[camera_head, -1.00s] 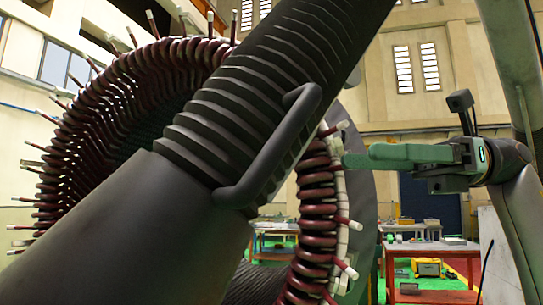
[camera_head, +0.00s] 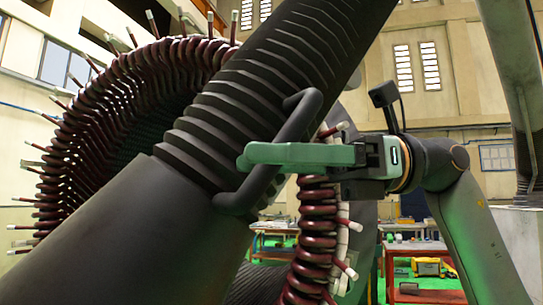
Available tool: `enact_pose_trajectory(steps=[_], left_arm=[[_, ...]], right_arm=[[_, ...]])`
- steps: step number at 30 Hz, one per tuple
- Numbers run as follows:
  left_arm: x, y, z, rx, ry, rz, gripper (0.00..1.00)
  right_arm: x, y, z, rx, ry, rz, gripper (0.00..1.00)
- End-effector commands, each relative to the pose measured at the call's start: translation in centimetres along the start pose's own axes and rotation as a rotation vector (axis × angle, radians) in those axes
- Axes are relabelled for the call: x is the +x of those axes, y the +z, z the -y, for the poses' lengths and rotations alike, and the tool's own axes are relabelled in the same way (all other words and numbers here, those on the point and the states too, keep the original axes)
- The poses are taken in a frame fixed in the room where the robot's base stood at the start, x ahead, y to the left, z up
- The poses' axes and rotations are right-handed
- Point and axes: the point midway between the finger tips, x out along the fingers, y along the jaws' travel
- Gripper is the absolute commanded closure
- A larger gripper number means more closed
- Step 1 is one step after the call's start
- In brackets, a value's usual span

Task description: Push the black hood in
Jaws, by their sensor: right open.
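A large black ribbed tube with a bar handle, which I take to be the black hood (camera_head: 235,110), runs diagonally across the view in front of the stator. Its curved handle (camera_head: 300,115) stands out on its right side. My right gripper (camera_head: 248,158) comes in from the right, with its green fingers level across the handle, overlapping it in the picture. I cannot tell whether they touch it. The gripper is open, seen side-on, so its finger gap hardly shows. My left gripper is not in view.
The stator (camera_head: 90,120), with dark red coils and white-tipped leads, fills the left and continues (camera_head: 318,235) below my right gripper. A red workbench (camera_head: 415,246) stands in the background. The air above the right gripper is free.

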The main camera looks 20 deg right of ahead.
Motion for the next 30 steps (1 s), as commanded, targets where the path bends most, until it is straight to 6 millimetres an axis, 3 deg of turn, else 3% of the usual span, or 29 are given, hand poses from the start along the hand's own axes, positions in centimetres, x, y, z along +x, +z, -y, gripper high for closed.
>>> enact_pose_trajectory(steps=[3,18,30], left_arm=[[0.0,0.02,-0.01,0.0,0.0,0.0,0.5],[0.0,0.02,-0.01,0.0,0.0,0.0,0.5],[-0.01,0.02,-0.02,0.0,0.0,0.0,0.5]], right_arm=[[0.0,-0.02,0.0,0.0,0.0,0.0,0.45],[-0.04,0.0,0.0,0.0,0.0,0.0,1.0],[-0.06,0.01,0.0,0.0,0.0,0.0,1.0]])
